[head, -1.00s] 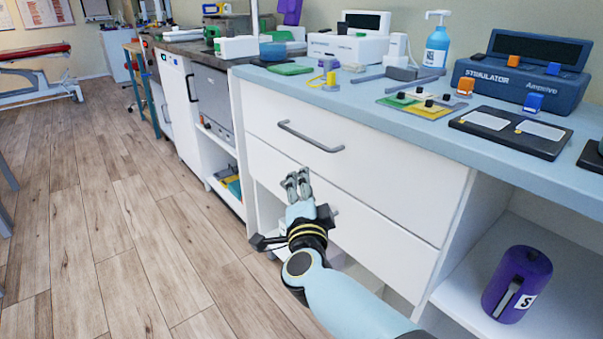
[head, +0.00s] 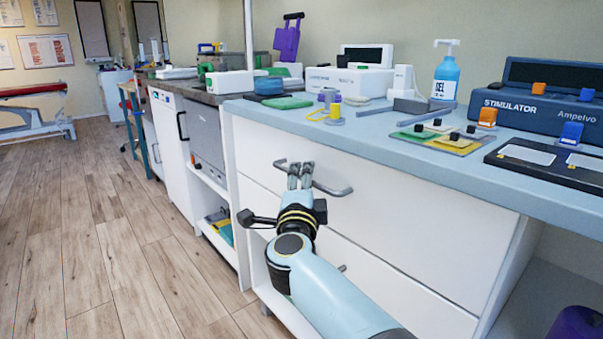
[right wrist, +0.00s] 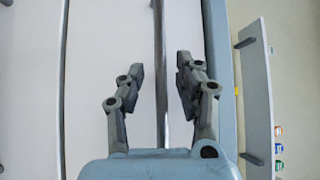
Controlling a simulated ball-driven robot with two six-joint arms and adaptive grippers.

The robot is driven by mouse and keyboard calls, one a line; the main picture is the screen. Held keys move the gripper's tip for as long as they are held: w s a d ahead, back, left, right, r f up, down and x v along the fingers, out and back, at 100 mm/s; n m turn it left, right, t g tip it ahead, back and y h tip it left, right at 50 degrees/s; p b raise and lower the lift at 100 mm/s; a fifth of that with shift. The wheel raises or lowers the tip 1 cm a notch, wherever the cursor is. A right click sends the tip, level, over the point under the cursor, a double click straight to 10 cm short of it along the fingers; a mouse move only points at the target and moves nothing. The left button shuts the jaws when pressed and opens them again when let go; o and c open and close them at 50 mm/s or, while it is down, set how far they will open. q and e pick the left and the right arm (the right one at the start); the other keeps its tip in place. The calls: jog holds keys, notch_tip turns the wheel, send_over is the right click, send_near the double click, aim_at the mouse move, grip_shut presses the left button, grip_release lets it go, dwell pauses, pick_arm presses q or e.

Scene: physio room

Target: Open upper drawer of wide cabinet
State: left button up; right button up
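The wide white cabinet has an upper drawer (head: 400,205) with a grey bar handle (head: 335,190), and a lower drawer (head: 385,270) beneath it. Both drawers look closed. My right gripper (head: 300,172) is at the left part of the upper handle, covering some of it. In the right wrist view the gripper (right wrist: 160,80) is open, its two fingers apart. The handle bar (right wrist: 160,100) runs between them with a gap visible on each side. My left gripper is not in view.
The blue countertop (head: 370,130) overhangs the drawers and carries a gel bottle (head: 445,78), a stimulator (head: 535,110) and other devices. An open shelf bay with a purple object (head: 577,326) is at the right. The wooden floor (head: 90,230) at the left is clear.

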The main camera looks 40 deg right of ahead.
jog(key=shift+w+d, duration=0.15)
grip_shut()
dwell(0.4)
